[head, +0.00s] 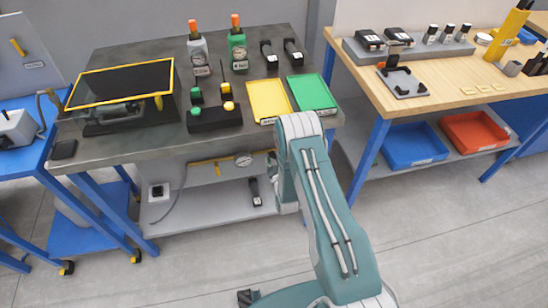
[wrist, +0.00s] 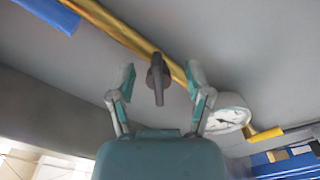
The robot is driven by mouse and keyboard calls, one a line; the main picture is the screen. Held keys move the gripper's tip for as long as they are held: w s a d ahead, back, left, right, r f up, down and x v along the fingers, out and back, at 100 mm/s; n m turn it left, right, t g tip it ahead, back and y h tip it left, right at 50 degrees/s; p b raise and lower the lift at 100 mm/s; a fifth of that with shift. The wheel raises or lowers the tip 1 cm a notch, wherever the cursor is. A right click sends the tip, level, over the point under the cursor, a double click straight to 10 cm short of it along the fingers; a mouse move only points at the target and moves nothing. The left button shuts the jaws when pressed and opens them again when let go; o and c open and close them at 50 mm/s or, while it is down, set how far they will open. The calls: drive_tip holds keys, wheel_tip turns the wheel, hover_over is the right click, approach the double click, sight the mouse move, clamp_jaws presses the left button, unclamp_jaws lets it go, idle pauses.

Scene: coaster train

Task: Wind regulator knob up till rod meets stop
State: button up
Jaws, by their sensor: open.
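In the wrist view, a dark grey lever-like handle on a round hub (wrist: 157,80) is mounted at the yellow pipe. I cannot tell if it is the regulator knob. My gripper (wrist: 160,82) is open, with one teal fingertip on each side of the handle and a visible gap on both sides. A round white dial gauge (wrist: 226,116) is right of my right finger; it also shows under the dark bench in the head view (head: 243,160). My arm hides most of my gripper in the head view. I cannot make out the rod or the stop.
The yellow pipe (wrist: 126,36) runs along a grey panel, with a blue part (wrist: 48,14) at upper left. Above is the dark bench (head: 150,150) with bottles and yellow and green trays. A lower shelf (head: 215,205) and blue bench legs stand close by. Open floor lies in front.

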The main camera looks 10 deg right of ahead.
clamp_jaws()
